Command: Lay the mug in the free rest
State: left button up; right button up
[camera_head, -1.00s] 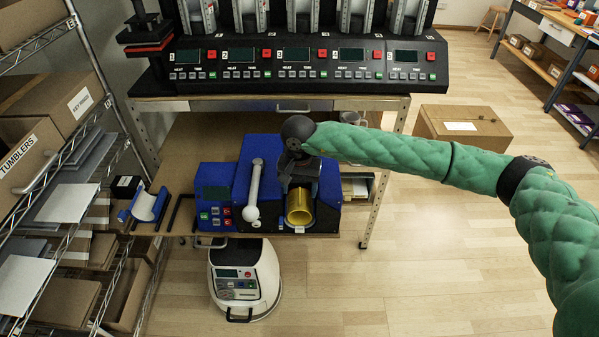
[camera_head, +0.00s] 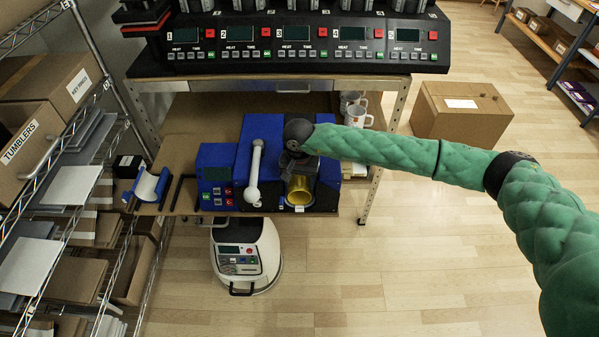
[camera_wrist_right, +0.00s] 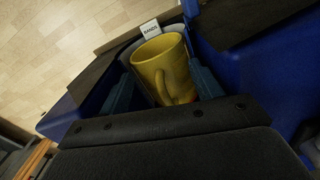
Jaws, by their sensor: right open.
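The yellow mug (camera_head: 299,190) lies in a pale-lined rest at the right front of the blue press (camera_head: 327,178). Its open mouth faces the front edge. In the right wrist view the mug (camera_wrist_right: 160,65) lies with its handle up, between the two fingers of my right gripper (camera_wrist_right: 163,88). These fingers are open, one on each side of the mug; I cannot tell whether they touch it. In the head view my right gripper (camera_head: 299,163) is above the mug's rear and hides part of it. My left gripper is not in view.
A white lever (camera_head: 254,172) stands left of the mug. A blue holder with a white pad (camera_head: 150,185) sits at the table's left. White mugs (camera_head: 357,112) stand behind right, under a row of presses (camera_head: 297,52). A cardboard box (camera_head: 460,108) is on the floor.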

jog(key=shift+f, duration=0.2)
jog(key=shift+s, duration=0.1)
jog(key=c, duration=1.3)
jog(key=shift+o, duration=0.2)
jog(key=shift+f, duration=0.15)
jog(key=shift+b, duration=0.6)
jog(key=shift+s, duration=0.15)
